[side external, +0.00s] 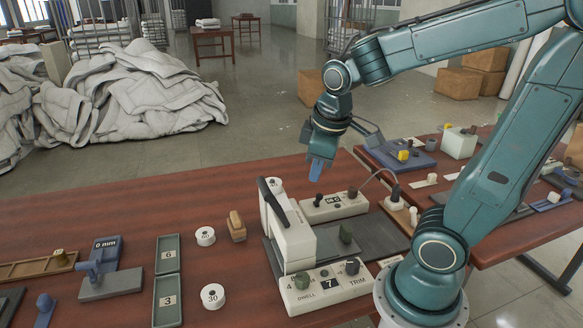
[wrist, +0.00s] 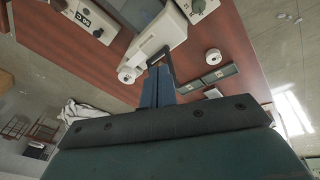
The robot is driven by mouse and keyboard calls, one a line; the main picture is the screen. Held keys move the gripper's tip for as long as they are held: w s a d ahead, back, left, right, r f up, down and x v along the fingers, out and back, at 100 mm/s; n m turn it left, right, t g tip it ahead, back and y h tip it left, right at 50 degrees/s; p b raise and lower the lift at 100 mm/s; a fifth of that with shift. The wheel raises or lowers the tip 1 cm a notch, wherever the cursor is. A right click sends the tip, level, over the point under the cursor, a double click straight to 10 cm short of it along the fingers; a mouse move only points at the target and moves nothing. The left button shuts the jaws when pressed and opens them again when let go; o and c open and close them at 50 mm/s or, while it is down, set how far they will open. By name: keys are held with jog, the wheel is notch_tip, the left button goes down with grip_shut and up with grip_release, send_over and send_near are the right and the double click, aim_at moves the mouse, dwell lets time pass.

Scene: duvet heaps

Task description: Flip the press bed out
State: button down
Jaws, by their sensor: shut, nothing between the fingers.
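The cream press (side external: 290,228) stands on the red-brown table with a long black lever (side external: 273,200) along its top. My gripper (side external: 320,172) has blue fingers, shut and empty, pointing down above the table behind the press. In the wrist view the closed fingers (wrist: 158,85) appear close to the lever end, but I cannot tell whether they touch. The press also shows there (wrist: 160,35).
A cream control box (side external: 334,206) with knobs sits behind the plate; a DWELL/TRIM box (side external: 322,287) is in front. Numbered rolls (side external: 212,296), green trays (side external: 167,255) and a grey gauge (side external: 105,272) lie to the left. Duvet heaps (side external: 130,95) lie on the floor beyond.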

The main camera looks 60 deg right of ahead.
jog(key=w+d+f+n+g+h, duration=0.1)
jog(key=w+d+f+n+g, duration=0.2)
jog(key=d+f, duration=0.45)
jog(key=n+g, duration=0.3)
send_over(338, 236)
jog(key=w+a, duration=0.4)
notch_tip(338, 236, down, 10)
jog(key=shift+h, duration=0.3)
jog(key=shift+x, duration=4.9)
jog(key=s+d, duration=1.1)
